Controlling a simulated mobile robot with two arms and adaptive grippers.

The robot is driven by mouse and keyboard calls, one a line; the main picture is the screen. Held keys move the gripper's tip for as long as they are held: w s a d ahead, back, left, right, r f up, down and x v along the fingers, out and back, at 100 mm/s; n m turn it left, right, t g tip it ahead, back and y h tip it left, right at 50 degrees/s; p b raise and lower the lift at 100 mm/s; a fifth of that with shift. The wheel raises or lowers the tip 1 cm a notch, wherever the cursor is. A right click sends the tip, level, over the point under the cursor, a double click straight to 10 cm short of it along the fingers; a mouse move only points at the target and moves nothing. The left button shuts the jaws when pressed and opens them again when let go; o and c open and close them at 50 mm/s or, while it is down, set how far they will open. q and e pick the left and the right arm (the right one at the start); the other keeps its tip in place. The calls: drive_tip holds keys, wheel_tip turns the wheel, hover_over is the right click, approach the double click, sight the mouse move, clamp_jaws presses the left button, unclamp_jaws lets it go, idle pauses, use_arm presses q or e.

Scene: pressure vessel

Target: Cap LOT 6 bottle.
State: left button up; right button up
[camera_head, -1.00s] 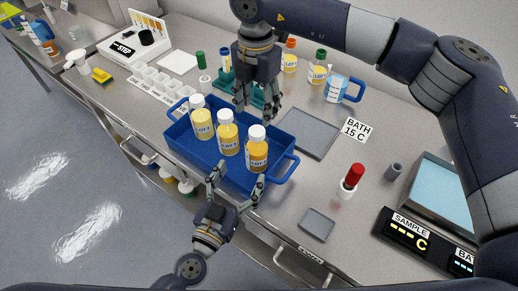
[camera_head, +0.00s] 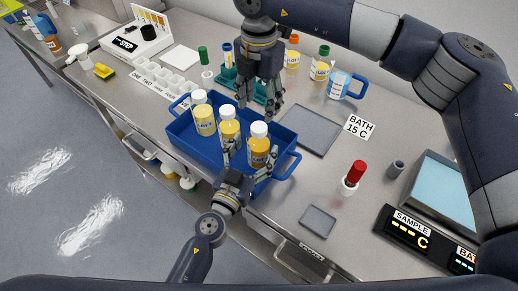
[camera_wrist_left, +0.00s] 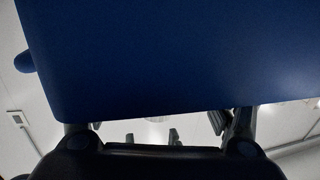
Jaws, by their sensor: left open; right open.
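Three bottles with yellow-orange contents and white tops stand in a blue crate (camera_head: 190,152): a left bottle (camera_head: 204,120), a middle bottle (camera_head: 229,130) and a right bottle (camera_head: 258,148). Their labels begin with LOT, but the numbers are too small to read surely, so I cannot tell which is LOT 6. My left gripper (camera_head: 239,158) is open at the crate's front side, by the middle and right bottles. In the left wrist view the blue crate wall (camera_wrist_left: 170,60) fills the top, above the open fingers. My right gripper (camera_head: 257,110) is open and empty, pointing down behind the bottles.
An orange-capped bottle (camera_head: 292,52), a green-capped bottle (camera_head: 320,63) and a blue-handled mug (camera_head: 340,85) stand behind. A grey tray (camera_head: 312,128) lies right of the crate. A red-topped item (camera_head: 353,175) and a water bath (camera_head: 450,195) are further right.

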use_arm(q)
drive_tip(key=shift+x, duration=0.9)
use_arm(e)
drive_tip(key=shift+s, duration=0.1)
use_arm(q)
drive_tip(key=shift+w+d, duration=0.25)
drive_tip(key=shift+w, duration=0.25)
